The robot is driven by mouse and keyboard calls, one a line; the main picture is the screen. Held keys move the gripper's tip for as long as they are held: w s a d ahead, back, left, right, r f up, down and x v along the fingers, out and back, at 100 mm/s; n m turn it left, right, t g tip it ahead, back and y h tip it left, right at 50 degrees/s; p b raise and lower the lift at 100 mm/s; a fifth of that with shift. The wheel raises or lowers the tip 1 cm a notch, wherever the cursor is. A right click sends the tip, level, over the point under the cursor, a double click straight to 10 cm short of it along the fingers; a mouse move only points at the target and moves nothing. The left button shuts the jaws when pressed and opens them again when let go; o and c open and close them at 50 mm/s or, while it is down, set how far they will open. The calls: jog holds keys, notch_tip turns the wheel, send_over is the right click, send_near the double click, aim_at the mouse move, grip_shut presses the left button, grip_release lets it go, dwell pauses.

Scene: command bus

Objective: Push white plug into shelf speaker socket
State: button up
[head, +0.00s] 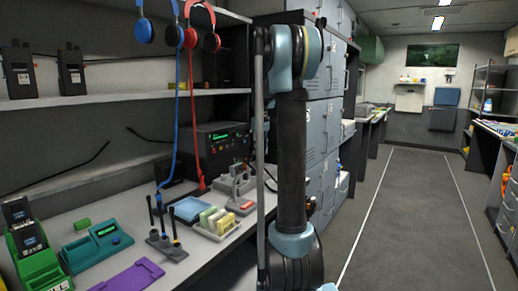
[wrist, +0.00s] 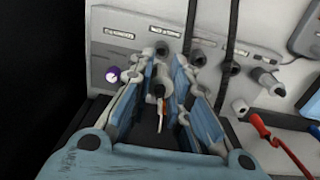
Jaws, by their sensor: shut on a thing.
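My gripper (wrist: 165,62) is seen from behind in the wrist view, with its blue-padded fingers reaching toward a grey panel. It is shut on a small pale piece, seemingly the white plug (wrist: 158,91), mostly hidden between the fingers; an orange strip shows below it. The grey panel (wrist: 128,50) carries dark labels with unreadable text and several round grey sockets or knobs, one just right of the fingertips (wrist: 198,58). I cannot tell which one is the shelf speaker socket, nor whether the plug touches it. The gripper is not seen in the head view.
A red plug with cable (wrist: 259,124) and dark vertical cords (wrist: 232,40) are at right. In the head view, the bench holds a green charger (head: 38,255), a teal box (head: 95,247) and a purple piece (head: 128,277).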

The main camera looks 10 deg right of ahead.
jog(key=shift+f, duration=1.9)
jog(key=shift+f, duration=1.05)
dwell(1.3)
jog(key=o, duration=0.9)
jog(key=shift+o, duration=0.2)
jog(key=shift+r, duration=4)
jog(key=shift+s, duration=0.1)
